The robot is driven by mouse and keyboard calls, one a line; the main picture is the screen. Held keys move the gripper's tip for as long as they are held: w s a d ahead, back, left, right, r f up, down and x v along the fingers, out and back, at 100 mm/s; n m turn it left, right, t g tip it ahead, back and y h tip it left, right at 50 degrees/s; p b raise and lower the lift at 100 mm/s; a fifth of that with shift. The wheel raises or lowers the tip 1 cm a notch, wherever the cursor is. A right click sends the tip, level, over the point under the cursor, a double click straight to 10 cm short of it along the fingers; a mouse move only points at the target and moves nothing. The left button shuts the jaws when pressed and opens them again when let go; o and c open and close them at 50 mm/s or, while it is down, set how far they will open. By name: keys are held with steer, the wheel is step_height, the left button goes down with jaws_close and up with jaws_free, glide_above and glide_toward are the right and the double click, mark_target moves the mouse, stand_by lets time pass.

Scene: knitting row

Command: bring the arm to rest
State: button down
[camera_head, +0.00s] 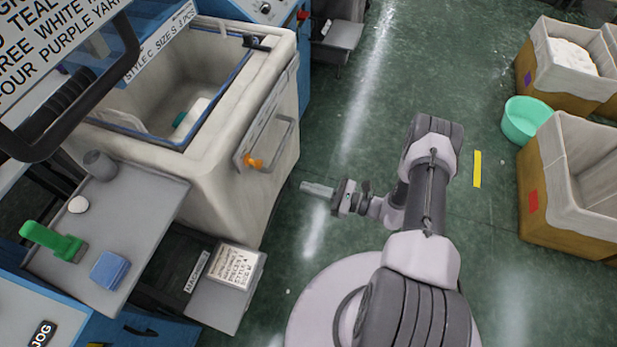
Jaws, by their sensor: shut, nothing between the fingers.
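My arm rises from my round base at the bottom centre and bends over toward the left. My gripper (318,188) points left, held above the green floor and apart from everything. Its fingers are together with nothing visible between them. The gap between the fingertips and the cream-coloured machine bin (222,165) on the left is clear in this view.
A grey side shelf (135,200) holds a green-handled brush (52,240) and a blue block (110,270). A lower shelf (215,305) bears a labelled stack (235,265). Lined boxes (545,205) and a teal tub (525,120) stand right. The aisle floor (345,130) is free.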

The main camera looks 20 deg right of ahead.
steer(key=s+a+r+n+g+h, duration=0.1)
steer(key=a+r+n+g, duration=0.35)
steer(key=r, duration=0.65)
steer(key=s+a+r+n+g, duration=0.1)
steer(key=r+n+g, duration=0.55)
steer(key=r, duration=0.45)
steer(key=s+d+r+n+t+h, duration=0.1)
steer(key=s+r+n+t+h, duration=0.5)
steer(key=s+r, duration=1)
step_height(320, 180, up, 2)
steer(key=n+h, duration=0.3)
steer(key=h, duration=0.2)
steer(key=shift+d+r+n+h, duration=0.15)
steer(key=shift+d+n+h, duration=0.15)
steer(key=shift+n, duration=0.1)
